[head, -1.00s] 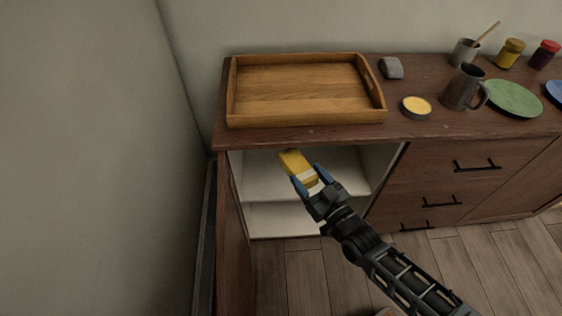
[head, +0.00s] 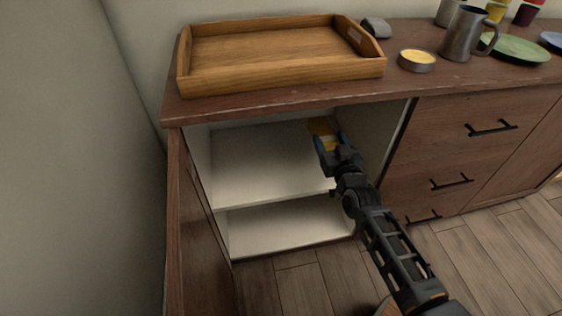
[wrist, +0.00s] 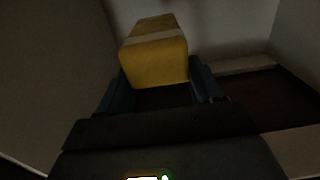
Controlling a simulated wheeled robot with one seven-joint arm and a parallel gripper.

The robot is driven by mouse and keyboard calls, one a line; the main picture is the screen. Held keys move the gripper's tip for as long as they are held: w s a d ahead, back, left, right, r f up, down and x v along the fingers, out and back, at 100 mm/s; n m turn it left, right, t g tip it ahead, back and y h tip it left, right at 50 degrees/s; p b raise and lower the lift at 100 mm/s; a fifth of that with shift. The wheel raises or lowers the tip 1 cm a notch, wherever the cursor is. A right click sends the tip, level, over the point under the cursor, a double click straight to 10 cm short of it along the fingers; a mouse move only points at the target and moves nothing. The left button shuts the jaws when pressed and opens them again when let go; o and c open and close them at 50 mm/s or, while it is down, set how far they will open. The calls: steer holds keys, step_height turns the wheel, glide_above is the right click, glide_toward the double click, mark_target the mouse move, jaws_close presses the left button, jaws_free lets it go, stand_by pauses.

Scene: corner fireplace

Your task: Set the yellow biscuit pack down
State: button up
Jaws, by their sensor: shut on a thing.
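The yellow biscuit pack (head: 322,126) is in my gripper (head: 330,145), at the right part of the open cabinet's upper compartment, under the cabinet top. In the wrist view the pack (wrist: 155,60) is a yellow block with a paler band, between the two blue fingers of my gripper (wrist: 160,85). The white shelf (head: 260,175) inside the cabinet lies below and to the left of the pack. I cannot tell whether the pack touches the shelf.
A wooden tray (head: 275,58) stands on the cabinet top (head: 280,103). To its right are a grey item (head: 376,27), a yellow-topped tin (head: 417,60), a metal mug (head: 468,35) and a green plate (head: 520,48). The open door (head: 195,225) is at left. The shelf's left part is bare.

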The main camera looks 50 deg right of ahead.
steer(key=shift+d+f, duration=0.2)
steer(key=shift+d, duration=0.1)
steer(key=w+a+f, duration=0.1)
steer(key=a+f, duration=0.1)
steer(key=a, duration=0.1)
steer(key=w+a+f+p, duration=0.1)
steer(key=w+a+f, duration=0.1)
steer(key=a, duration=0.1)
steer(key=w+a+f, duration=0.2)
steer(key=a, duration=0.2)
steer(key=shift+f, duration=0.4)
step_height(320, 180, down, 4)
steer(key=shift+w+a+f+b, duration=0.1)
steer(key=shift+b, duration=1)
steer(key=o, duration=1.1)
steer(key=shift+o, duration=0.2)
